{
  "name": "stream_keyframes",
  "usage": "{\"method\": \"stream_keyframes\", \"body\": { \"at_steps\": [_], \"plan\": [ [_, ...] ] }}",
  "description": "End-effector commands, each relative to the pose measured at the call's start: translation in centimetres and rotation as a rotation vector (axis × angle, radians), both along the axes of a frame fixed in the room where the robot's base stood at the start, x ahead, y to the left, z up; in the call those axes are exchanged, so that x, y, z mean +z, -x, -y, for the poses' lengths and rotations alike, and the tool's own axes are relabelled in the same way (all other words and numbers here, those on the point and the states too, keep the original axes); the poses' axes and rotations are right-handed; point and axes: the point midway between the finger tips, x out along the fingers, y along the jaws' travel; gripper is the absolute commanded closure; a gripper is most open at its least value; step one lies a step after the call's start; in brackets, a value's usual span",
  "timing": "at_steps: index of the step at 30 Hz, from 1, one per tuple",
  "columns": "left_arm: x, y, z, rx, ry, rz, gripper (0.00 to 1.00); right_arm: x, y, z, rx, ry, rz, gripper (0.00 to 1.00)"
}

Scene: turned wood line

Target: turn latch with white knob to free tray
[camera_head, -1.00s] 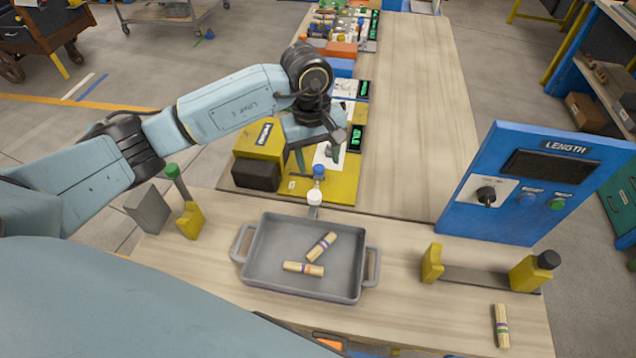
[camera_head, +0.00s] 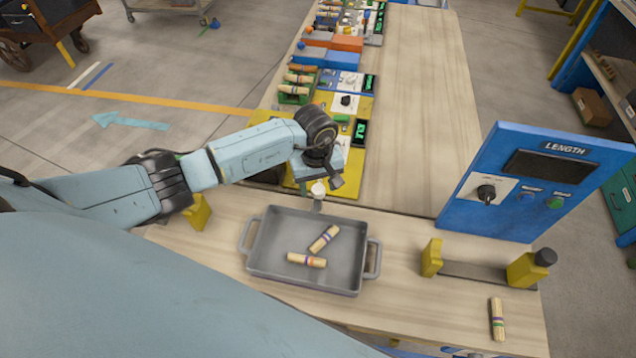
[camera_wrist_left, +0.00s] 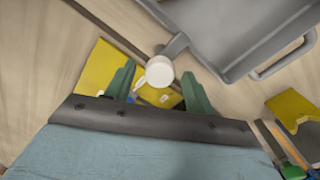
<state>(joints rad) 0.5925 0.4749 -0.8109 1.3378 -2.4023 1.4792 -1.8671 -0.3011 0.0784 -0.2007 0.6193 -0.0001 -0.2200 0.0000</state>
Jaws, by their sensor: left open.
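The white knob (camera_head: 318,189) of the latch stands at the back edge of the grey tray (camera_head: 262,262). In the left wrist view the knob (camera_wrist_left: 159,71) shows on its grey latch arm (camera_wrist_left: 176,44), which reaches to the tray rim (camera_wrist_left: 215,66). My left gripper (camera_wrist_left: 157,82) is open, with one green finger on each side of the knob. I cannot tell whether either finger touches it. In the head view my left gripper's fingers are mostly hidden by its wrist, just behind the knob. My right gripper is not in view.
Two banded wooden pieces (camera_head: 307,260) lie in the tray. A blue LENGTH panel (camera_head: 530,185) stands at the right, near a yellow-ended holder (camera_head: 432,258) and another wooden piece (camera_head: 497,320).

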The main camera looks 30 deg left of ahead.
Motion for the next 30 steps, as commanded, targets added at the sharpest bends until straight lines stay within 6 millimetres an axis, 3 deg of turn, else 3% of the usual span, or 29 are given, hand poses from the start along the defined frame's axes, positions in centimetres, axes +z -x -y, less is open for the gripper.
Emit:
{"method": "stream_keyframes", "body": {
  "at_steps": [8, 18, 30],
  "plan": [
    [-0.1, 0.0, 0.0, 0.000, 0.000, 0.000, 0.46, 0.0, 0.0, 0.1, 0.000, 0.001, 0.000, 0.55],
    [-0.1, 0.0, 0.0, 0.000, 0.000, 0.000, 0.91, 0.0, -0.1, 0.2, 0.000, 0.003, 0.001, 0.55],
    [-0.2, -0.1, -0.1, 0.077, -0.002, 0.002, 0.91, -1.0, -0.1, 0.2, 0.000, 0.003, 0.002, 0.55]
  ]
}}
